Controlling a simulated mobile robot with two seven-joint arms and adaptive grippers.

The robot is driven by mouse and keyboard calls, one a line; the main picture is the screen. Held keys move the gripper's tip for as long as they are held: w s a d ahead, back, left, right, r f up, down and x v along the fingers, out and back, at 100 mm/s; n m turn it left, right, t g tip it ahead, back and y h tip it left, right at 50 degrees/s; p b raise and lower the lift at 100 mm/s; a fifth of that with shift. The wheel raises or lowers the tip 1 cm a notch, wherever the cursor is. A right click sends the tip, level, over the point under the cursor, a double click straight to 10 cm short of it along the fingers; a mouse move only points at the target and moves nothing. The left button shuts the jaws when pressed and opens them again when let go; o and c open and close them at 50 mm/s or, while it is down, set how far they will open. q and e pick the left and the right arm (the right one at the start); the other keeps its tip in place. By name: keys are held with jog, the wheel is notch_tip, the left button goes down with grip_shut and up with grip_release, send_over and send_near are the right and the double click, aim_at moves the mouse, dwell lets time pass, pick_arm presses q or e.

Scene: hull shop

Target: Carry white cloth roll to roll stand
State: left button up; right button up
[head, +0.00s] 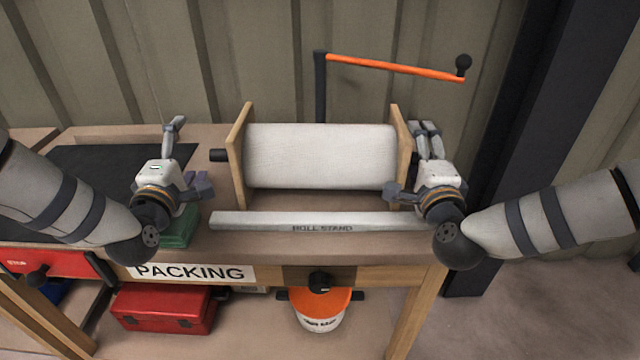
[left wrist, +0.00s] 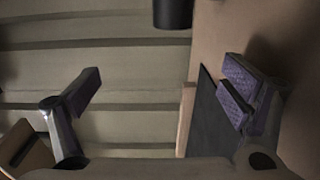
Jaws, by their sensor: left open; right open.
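The white cloth roll (head: 320,156) lies level between the two upright wooden end plates of the roll stand (head: 239,150) on the bench, in the head view. A black spindle end (head: 217,155) sticks out past the left plate; it also seems to show at the top of the left wrist view (left wrist: 172,12). My left gripper (head: 188,155) is open and empty, left of this end and apart from it. Its spread fingers show in the left wrist view (left wrist: 165,92). My right gripper (head: 413,160) is open at the right plate, hiding the roll's right end.
A pale bar (head: 260,221) marked ROLL STAND runs along the front. An orange crank arm (head: 395,67) on a black post stands behind. A dark mat (head: 100,165) and a green object (head: 180,229) are at the left. A red toolbox (head: 162,308) and an orange-lidded bucket (head: 318,312) are below.

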jog(key=o, duration=0.4)
jog(key=d, duration=0.7)
pick_arm(q)
jog(key=shift+r, duration=0.1)
pick_arm(e)
jog(key=shift+w+r, duration=0.1)
